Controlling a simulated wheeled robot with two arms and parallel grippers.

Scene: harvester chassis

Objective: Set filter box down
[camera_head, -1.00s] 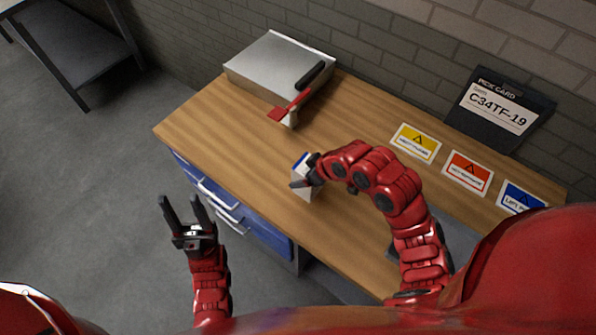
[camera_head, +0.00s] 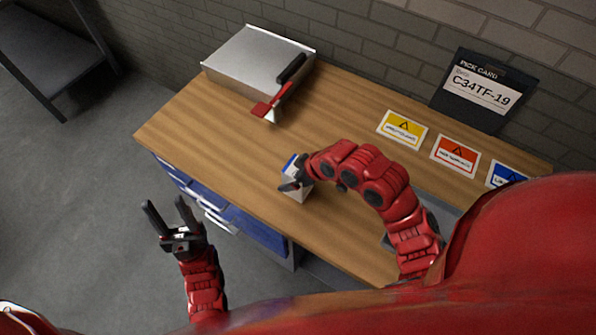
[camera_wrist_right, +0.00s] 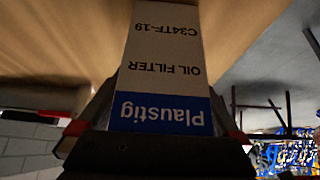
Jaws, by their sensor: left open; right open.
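The filter box (camera_head: 299,194) is small and white with a blue end, near the middle of the bench's front part. My right gripper (camera_head: 295,174) is at the box from above. In the right wrist view the filter box (camera_wrist_right: 165,62) reads "Plaustig OIL FILTER C34TF-19", upside down in the picture. It lies between the two fingers of the right gripper (camera_wrist_right: 160,100), which are open. Its far end is cut off at the picture's top, and I cannot tell whether its base touches the wood. My left gripper (camera_head: 165,204) is open and empty, off the bench's front left.
The wooden bench (camera_head: 190,135) has blue drawers (camera_head: 255,229) below. A metal case (camera_head: 257,58) and a red-and-black tool (camera_head: 275,96) are at the back left. Yellow (camera_head: 402,128), red (camera_head: 456,153) and blue (camera_head: 505,174) label cards and a pick card (camera_head: 482,92) are right. Bench left of the box is clear.

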